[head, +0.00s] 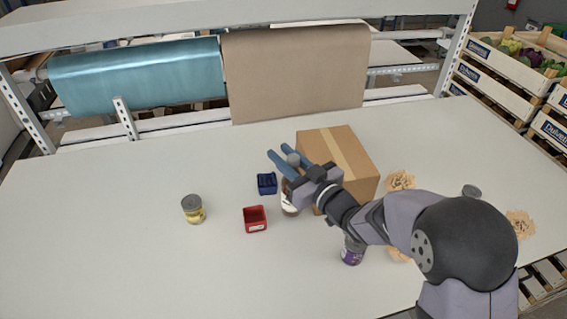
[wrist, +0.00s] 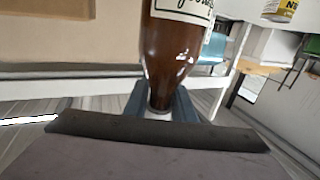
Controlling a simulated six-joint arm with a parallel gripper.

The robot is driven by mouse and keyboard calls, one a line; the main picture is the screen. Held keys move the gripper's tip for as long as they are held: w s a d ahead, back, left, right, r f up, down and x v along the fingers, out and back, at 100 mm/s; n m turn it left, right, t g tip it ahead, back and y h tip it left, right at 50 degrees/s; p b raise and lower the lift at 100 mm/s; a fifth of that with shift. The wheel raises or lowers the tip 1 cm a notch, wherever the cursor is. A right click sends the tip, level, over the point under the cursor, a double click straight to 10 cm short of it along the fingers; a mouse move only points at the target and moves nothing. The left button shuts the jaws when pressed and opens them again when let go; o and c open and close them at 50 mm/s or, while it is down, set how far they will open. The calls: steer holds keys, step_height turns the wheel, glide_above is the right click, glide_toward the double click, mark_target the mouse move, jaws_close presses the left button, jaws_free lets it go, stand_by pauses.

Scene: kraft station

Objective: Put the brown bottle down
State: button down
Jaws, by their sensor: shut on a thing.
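The brown bottle (wrist: 172,50) fills the middle of the wrist view, with a pale label on its body and its neck toward my gripper (wrist: 160,103). The blue fingers are shut around the neck. In the head view the bottle (head: 289,203) hangs or stands below my gripper (head: 277,153), mostly covered by the hand, and looks about upright. It is beside the left side of the cardboard box. I cannot tell whether its base touches the table (head: 130,245).
The cardboard box (head: 345,150) is close on the right. A blue bin (head: 267,184) and a red bin (head: 255,219) stand just left of the bottle. A yellow can (head: 193,209) is further left, and a purple can (head: 351,255) is under my arm. The left table is clear.

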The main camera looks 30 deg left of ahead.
steer(key=shift+f+p, duration=0.3)
steer(key=shift+f, duration=1.1)
steer(key=shift+f, duration=0.1)
steer(key=c, duration=1.5)
jaws_free()
steer(key=shift+f, duration=0.1)
steer(key=b+v, duration=0.4)
steer(key=v, duration=0.8)
steer(key=shift+s, duration=0.1)
